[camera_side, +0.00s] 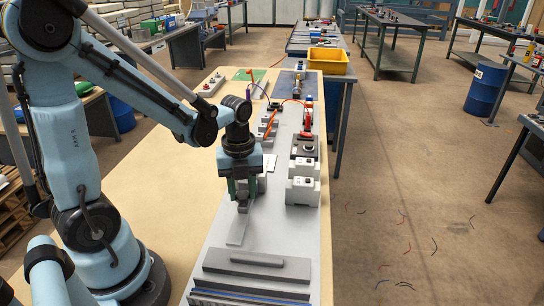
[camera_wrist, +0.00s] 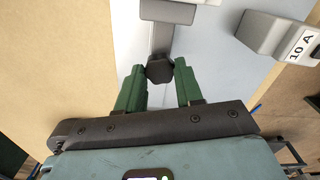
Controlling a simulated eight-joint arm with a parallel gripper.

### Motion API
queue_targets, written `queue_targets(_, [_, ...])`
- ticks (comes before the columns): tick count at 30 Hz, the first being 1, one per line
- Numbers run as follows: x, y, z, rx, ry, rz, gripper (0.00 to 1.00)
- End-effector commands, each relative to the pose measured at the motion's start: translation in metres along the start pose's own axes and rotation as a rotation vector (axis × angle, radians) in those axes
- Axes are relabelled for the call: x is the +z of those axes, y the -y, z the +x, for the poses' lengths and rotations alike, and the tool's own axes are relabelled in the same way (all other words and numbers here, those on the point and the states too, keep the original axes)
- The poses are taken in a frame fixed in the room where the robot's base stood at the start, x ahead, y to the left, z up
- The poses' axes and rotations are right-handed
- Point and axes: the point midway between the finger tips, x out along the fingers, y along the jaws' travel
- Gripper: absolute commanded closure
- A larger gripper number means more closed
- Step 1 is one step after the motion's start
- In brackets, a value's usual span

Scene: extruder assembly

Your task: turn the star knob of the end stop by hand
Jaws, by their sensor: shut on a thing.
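My gripper (camera_side: 242,198) points down over the grey work panel in the side view, its green fingers low above a pale grey strip (camera_side: 238,230). In the wrist view the two green fingers of my gripper (camera_wrist: 160,74) are closed on the dark star knob (camera_wrist: 159,68), one on each side. The knob sits at the end of a grey stem (camera_wrist: 162,38) that joins a wider grey crosspiece (camera_wrist: 168,11), which looks like the end stop's body. In the side view the gripper mostly hides the knob, and its turn angle cannot be told.
A grey block marked 10 A (camera_wrist: 268,36) stands to the right in the wrist view. White and grey modules (camera_side: 302,190) line the panel's right side. A grey stepped block (camera_side: 257,266) lies at the front. A yellow bin (camera_side: 328,61) stands at the back.

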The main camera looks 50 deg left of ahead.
Motion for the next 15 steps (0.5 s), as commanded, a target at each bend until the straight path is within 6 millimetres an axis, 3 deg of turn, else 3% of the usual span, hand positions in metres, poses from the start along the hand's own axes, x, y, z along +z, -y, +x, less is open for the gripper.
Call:
queue_targets(4, [0.0004, -0.0004, 0.0000, 0.001, 0.001, -0.002, 0.86])
queue_targets(5, [0.0004, -0.0004, 0.0000, 0.001, 0.001, -0.003, 0.61])
queue_targets(9, [0.0003, -0.0003, 0.0000, 0.001, 0.001, -0.004, 0.42])
queue_targets(15, [0.0002, -0.0002, 0.0000, 0.000, 0.001, -0.004, 0.42])
